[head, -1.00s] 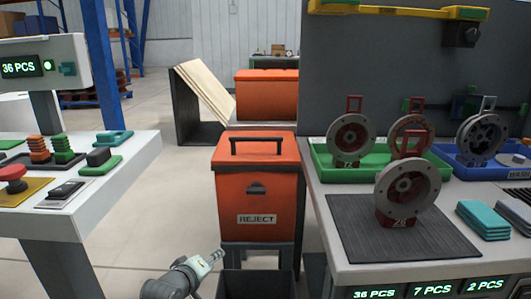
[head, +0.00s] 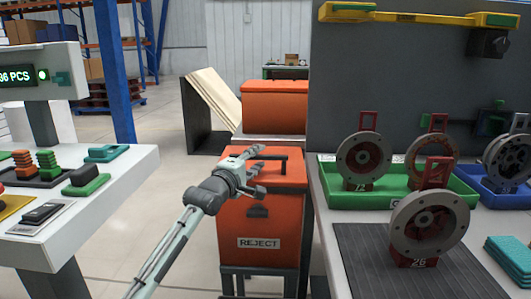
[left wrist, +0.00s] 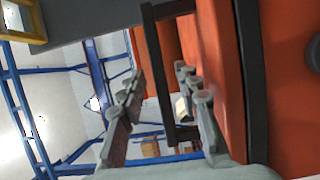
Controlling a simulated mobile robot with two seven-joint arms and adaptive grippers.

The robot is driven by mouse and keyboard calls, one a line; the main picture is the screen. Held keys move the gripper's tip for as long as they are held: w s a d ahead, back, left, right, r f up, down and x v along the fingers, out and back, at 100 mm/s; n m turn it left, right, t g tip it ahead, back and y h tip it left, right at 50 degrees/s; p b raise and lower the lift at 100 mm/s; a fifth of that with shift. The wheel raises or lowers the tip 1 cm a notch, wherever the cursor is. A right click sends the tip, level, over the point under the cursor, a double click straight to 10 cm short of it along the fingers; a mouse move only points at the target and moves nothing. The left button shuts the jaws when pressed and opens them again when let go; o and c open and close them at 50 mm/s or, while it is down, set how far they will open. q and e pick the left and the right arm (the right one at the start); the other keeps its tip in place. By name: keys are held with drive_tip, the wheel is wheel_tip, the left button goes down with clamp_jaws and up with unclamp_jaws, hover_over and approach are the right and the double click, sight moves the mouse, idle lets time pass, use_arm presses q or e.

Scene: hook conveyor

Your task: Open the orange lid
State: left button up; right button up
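The orange lid (head: 292,173) closes the top of the orange reject bin (head: 280,225), which is marked REJECT. A black bar handle (head: 272,158) stands on the lid. My left gripper (head: 260,179) is over the lid at the handle's left part, with its fingers spread. In the left wrist view the black handle (left wrist: 158,75) runs between the two open fingers, with a gap visible on the left side. The orange surface (left wrist: 222,50) lies close on the right. Whether a finger touches the handle I cannot tell. My right gripper is not in view.
A second orange bin (head: 275,105) stands behind. The right bench holds a green tray (head: 385,195) with round flanged parts, and a dark mat (head: 375,265). The left bench (head: 120,170) carries buttons and blocks. Floor shows between the benches.

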sight(265, 168)
use_arm(q)
drive_tip(key=x, duration=0.4)
drive_tip(key=shift+w+d, duration=0.15)
drive_tip(key=shift+w, duration=0.25)
clamp_jaws()
